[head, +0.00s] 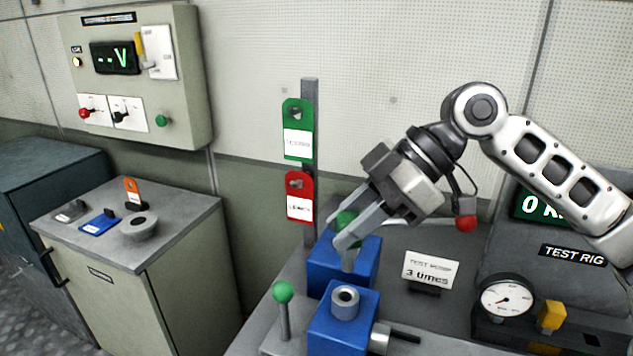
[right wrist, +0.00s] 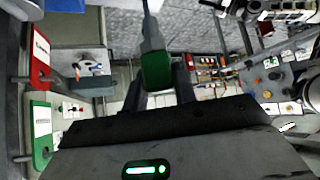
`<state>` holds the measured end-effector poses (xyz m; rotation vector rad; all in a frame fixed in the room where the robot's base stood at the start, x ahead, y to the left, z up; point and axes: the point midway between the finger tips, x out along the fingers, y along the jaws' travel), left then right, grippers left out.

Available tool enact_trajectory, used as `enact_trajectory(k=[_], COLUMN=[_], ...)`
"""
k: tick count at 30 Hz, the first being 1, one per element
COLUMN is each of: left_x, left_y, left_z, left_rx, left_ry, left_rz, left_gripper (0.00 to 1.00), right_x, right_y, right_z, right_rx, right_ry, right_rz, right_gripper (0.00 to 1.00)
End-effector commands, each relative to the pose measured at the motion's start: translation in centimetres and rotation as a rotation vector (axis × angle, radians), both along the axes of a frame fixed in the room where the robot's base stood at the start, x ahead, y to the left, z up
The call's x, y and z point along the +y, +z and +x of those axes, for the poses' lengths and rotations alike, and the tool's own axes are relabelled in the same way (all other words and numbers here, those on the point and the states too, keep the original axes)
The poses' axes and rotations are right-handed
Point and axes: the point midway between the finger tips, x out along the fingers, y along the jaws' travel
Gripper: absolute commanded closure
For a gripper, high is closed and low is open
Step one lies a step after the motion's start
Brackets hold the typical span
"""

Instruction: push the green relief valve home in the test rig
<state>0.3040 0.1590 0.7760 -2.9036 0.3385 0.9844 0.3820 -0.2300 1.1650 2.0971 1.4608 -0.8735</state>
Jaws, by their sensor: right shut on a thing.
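The green relief valve (head: 346,219) is between the fingers of my right gripper (head: 352,236), which is shut on it. The fingers partly hide it in the head view. In the right wrist view the valve's green head (right wrist: 157,71) shows between the fingers, with a grey stem beyond it. The test rig has a blue block (head: 335,327) in front with a round grey socket (head: 345,301) on top. The gripper is above and behind this socket, and the socket's opening is in view. My left gripper is not in view.
A second blue block (head: 362,262) stands behind the socket block. A green-knobbed lever (head: 283,292) stands at its left. A gauge (head: 507,299), a yellow knob (head: 551,315) and a white card (head: 430,268) are at the right. Green (head: 298,130) and red (head: 299,197) tags hang on a post behind.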

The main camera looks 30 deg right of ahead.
Motion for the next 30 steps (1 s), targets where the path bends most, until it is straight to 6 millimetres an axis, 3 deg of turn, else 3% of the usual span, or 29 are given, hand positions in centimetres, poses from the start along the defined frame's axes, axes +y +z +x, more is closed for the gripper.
enact_trajectory(k=[16,30], left_x=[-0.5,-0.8], left_y=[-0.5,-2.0], left_z=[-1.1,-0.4], left_rx=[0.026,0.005], left_ry=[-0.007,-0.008], left_rz=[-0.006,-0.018], left_gripper=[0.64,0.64], right_x=[-0.1,-0.1], right_y=[0.8,-3.1], right_z=[-0.2,-0.2], right_rx=[-0.002,-0.001], right_ry=[0.013,0.013], right_rz=[0.01,0.01], right_gripper=[0.99,0.99])
